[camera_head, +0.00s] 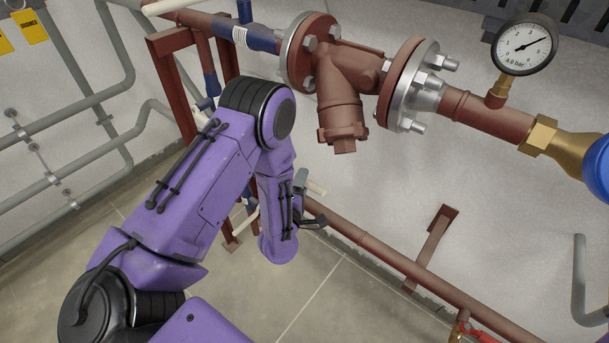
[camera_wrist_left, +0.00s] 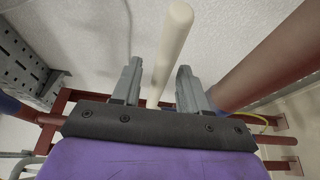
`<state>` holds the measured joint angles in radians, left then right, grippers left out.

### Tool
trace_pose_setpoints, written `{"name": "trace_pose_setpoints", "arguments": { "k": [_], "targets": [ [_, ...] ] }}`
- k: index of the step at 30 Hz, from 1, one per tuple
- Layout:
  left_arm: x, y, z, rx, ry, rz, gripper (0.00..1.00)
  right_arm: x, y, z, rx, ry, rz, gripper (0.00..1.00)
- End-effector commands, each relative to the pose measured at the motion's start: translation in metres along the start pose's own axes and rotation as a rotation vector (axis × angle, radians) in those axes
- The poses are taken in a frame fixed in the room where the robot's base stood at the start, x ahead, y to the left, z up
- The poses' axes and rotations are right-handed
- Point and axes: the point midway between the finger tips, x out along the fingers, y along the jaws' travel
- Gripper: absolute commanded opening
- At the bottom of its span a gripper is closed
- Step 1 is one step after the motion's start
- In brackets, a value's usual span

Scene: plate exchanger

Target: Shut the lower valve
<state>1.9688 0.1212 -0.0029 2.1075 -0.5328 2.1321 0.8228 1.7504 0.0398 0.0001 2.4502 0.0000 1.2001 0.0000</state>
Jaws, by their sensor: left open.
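My left gripper (camera_head: 308,203) is at the end of the purple arm, in front of the lower pipework. In the left wrist view its two grey fingers (camera_wrist_left: 160,70) are apart, with a cream rod-like handle (camera_wrist_left: 173,45) between them and reaching beyond them. I cannot tell whether they touch it. In the head view, a short cream end (camera_head: 316,187) shows just right of the gripper. A cream lever (camera_head: 238,228) and blue fitting parts show left of my wrist. My arm hides much of the lower valve, so its position cannot be told. My right gripper is not in view.
A large red flanged fitting (camera_head: 342,95) and a pressure gauge (camera_head: 525,45) are above right. A red pipe (camera_head: 385,258) runs low along the wall to a red handle (camera_head: 478,332). Grey pipes (camera_head: 75,165) line the left wall. Open floor (camera_head: 300,285) lies below the gripper.

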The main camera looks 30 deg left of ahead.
Motion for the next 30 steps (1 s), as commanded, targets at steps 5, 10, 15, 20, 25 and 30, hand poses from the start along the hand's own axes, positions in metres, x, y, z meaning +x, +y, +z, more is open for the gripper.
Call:
{"name": "trace_pose_setpoints", "arguments": {
  "k": [5, 10, 15, 20, 25, 30],
  "targets": [
    [0.024, 0.0, -0.001, 0.001, 0.002, -0.001, 0.44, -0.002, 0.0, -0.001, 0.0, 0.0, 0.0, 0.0],
    [0.029, -0.001, 0.0, 0.003, 0.001, -0.002, 0.44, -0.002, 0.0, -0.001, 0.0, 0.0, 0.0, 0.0],
    [0.029, -0.001, 0.0, 0.003, 0.001, -0.002, 0.34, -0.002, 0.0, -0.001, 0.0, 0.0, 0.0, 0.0],
    [0.028, -0.001, 0.0, 0.003, 0.001, -0.002, 0.0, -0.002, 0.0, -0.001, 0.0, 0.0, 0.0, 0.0],
    [0.029, -0.001, -0.001, 0.003, -0.001, -0.002, 0.0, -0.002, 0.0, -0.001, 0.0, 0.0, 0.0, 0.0],
    [0.034, -0.001, -0.007, 0.003, -0.017, -0.003, 0.0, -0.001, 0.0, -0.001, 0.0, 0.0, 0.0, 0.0]
  ]
}}
